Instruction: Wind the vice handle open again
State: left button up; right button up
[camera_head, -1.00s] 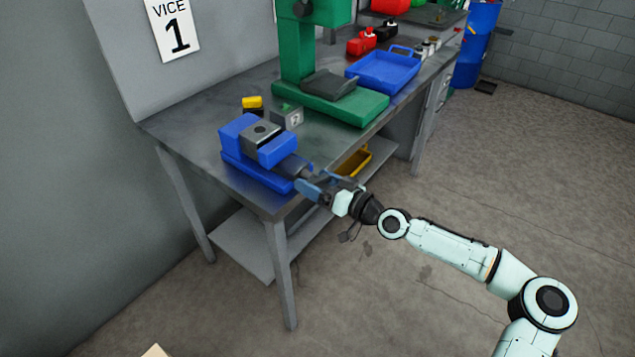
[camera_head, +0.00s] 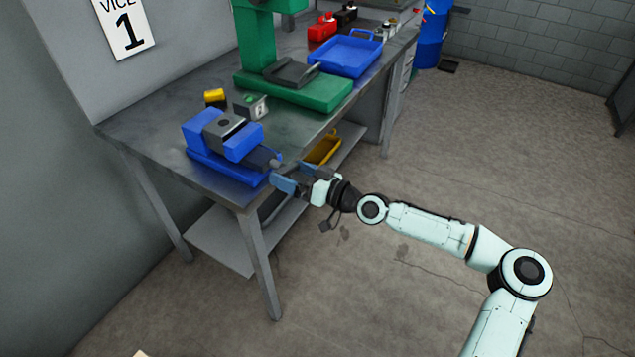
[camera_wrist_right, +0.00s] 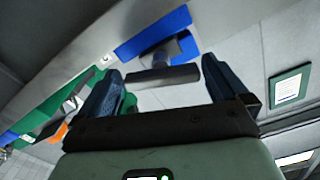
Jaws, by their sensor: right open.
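The blue vice (camera_head: 240,143) sits at the near corner of the workbench, with a dark grey screw end (camera_head: 262,158) facing my right arm. My right gripper (camera_head: 290,174) is just off that end, beyond the bench edge. In the right wrist view my right gripper (camera_wrist_right: 163,72) is open, and a grey bar, apparently the vice handle (camera_wrist_right: 165,77), lies crosswise between and beyond its fingertips. I cannot tell whether the fingers touch it. The blue vice (camera_wrist_right: 150,38) is behind the bar. In the head view my gripper largely hides the handle. My left gripper is not in view.
The workbench (camera_head: 150,130) carries a small grey box (camera_head: 251,107), a yellow item (camera_head: 215,97), a green machine (camera_head: 300,90) and a blue tray (camera_head: 345,55). A yellow bin (camera_head: 323,148) is on the lower shelf. The floor (camera_head: 400,290) beside the bench is clear.

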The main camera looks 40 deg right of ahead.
jog(key=v, duration=1.1)
jog(key=shift+s+p, duration=0.4)
jog(key=shift+p, duration=0.05)
